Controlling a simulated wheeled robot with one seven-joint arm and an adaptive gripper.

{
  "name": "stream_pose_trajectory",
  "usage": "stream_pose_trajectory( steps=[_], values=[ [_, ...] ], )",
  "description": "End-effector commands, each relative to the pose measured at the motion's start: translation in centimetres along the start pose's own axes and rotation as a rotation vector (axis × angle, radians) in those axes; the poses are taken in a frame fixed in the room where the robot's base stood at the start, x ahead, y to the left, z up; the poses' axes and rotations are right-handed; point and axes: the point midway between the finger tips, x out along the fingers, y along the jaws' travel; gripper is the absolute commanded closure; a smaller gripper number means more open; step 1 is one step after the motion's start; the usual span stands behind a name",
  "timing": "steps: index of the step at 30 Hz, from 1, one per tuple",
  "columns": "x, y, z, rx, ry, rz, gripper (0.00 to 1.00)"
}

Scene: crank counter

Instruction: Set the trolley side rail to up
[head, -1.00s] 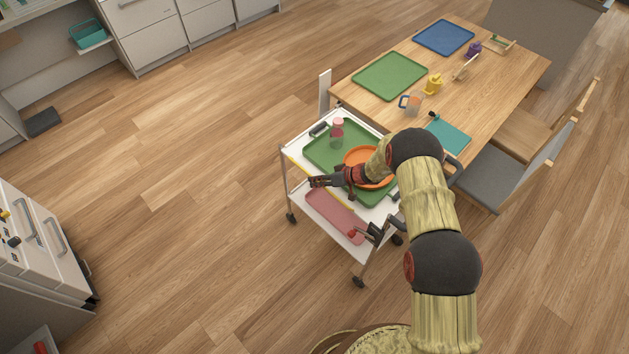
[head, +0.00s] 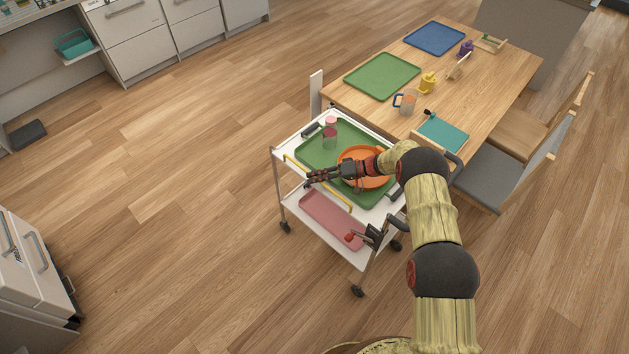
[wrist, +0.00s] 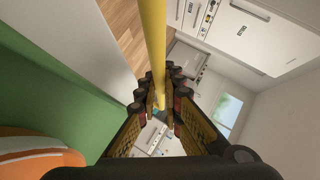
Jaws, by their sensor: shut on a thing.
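The white trolley (head: 277,150) stands beside the wooden table. Its yellow side rail (head: 337,200) runs along the near-left edge of the top deck and shows raised a little above that edge. My gripper (head: 311,180) reaches across the deck to the middle of the rail and is shut on it. In the wrist view the yellow rail (wrist: 154,40) passes between the two fingers of my gripper (wrist: 160,92). The fingers hide part of the rail in the head view. I cannot tell whether the rail is latched.
A pink tray (head: 325,215) lies on the lower shelf. The table (head: 480,85) is close behind. Floor to the left is clear.

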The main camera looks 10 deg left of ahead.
Motion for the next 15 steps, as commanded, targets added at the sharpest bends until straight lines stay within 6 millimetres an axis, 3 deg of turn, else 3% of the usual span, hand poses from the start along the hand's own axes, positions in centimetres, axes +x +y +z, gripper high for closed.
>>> stream_pose_trajectory(
  steps=[11, 12, 15],
  values=[
    [-0.02, 0.02, -0.22, 0.001, 0.004, 0.0, 1.0],
    [-0.02, 0.02, -0.23, 0.001, 0.004, 0.001, 0.9],
    [-0.02, 0.02, -0.21, 0.001, 0.004, 0.0, 0.85]
  ],
)
